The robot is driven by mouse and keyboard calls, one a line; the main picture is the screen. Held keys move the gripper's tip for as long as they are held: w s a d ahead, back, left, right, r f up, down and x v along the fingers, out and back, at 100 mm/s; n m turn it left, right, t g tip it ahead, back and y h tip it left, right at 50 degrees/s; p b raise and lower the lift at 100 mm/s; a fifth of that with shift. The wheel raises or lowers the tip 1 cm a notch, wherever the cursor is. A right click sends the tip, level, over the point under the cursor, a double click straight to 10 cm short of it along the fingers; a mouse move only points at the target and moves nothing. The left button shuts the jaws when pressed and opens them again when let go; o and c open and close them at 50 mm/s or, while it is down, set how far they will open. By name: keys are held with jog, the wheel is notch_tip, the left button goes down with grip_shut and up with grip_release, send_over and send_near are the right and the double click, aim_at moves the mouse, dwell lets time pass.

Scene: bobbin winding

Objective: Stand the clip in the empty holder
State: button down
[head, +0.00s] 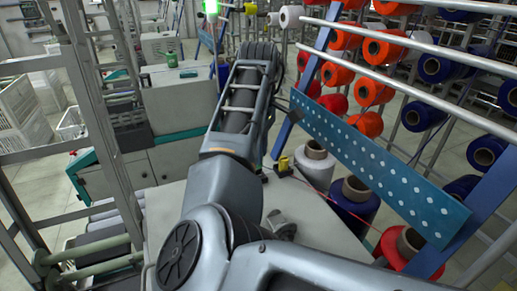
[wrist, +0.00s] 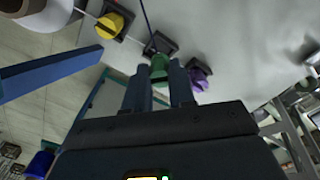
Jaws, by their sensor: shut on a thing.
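In the wrist view my gripper (wrist: 160,72) is shut on a green clip (wrist: 159,64), which sticks out between the two fingertips. A dark square holder (wrist: 161,44) with no clip seen in it lies just beyond the green clip. Whether the clip touches it I cannot tell. To the left a yellow clip (wrist: 109,23) stands in its own dark holder, and to the right a purple clip (wrist: 199,76) stands in another. In the head view the yellow clip (head: 284,164) shows on the light table; my arm hides my gripper and the green clip.
A blue beam (wrist: 52,76) reaches in from the left of the wrist view. In the head view a perforated teal rail (head: 375,165) and thread cones, a grey-white one (head: 314,168) and a dark blue one (head: 354,202), stand right of the table. A thin blue thread (wrist: 147,20) runs near the holder.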

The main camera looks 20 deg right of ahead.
jog(key=shift+f, duration=0.55)
jog(key=shift+f, duration=0.35)
jog(key=shift+f, duration=1)
jog(key=c, duration=0.9)
grip_release()
jog(key=shift+o, duration=0.2)
jog(key=shift+r, duration=0.1)
notch_tip(320, 180, up, 8)
jog(key=shift+f+b, duration=0.2)
jog(key=shift+b, duration=0.15)
